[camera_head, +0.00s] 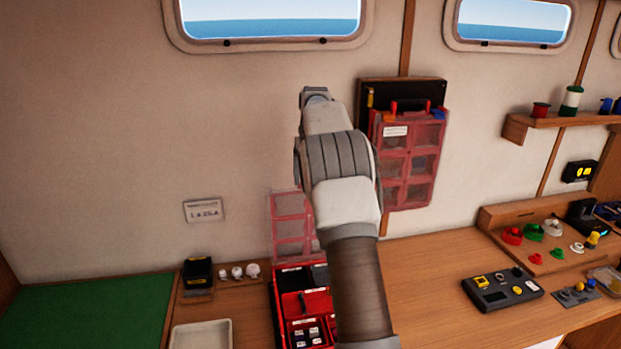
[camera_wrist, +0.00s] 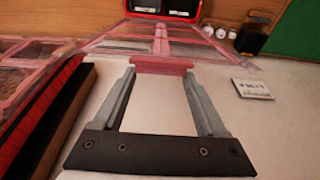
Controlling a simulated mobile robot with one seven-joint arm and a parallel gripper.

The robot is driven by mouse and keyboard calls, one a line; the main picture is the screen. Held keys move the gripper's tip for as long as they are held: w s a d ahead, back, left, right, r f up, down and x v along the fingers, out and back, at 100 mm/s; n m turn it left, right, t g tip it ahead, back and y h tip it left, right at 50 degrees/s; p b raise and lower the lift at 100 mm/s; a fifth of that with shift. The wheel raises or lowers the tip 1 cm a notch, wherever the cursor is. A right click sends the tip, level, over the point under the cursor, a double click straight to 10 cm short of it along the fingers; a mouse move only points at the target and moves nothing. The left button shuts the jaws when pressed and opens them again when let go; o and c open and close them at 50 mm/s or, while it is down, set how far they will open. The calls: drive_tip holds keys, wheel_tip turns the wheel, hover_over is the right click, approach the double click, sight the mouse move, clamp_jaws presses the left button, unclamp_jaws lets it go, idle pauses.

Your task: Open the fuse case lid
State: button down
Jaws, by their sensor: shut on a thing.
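The fuse case (camera_head: 278,305) is a red box on the bench, with dark and red compartments and small labelled parts inside. Its clear, red-edged lid (camera_head: 290,225) stands raised at the back of the box, close to the wall; my arm covers its right side. In the wrist view the lid (camera_wrist: 112,42) runs from the box at the top toward my gripper (camera_wrist: 160,70). The fingers are on either side of a red tab at the lid's free edge and are shut on it. In the head view my arm hides the fingertips.
A dark wall panel (camera_head: 365,95) with a hanging red clear cover (camera_head: 420,165) is close to the right of my arm. A white tray (camera_head: 200,338), a black device (camera_head: 198,272) and a green mat (camera_head: 85,312) lie left. Bench right of my arm has free room.

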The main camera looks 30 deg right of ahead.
drive_tip(key=shift+f, duration=0.2)
unclamp_jaws()
drive_tip(key=shift+w, duration=0.15)
drive_tip(key=shift+r, duration=0.1)
drive_tip(key=v, duration=1.7)
drive_tip(key=shift+r, duration=0.15)
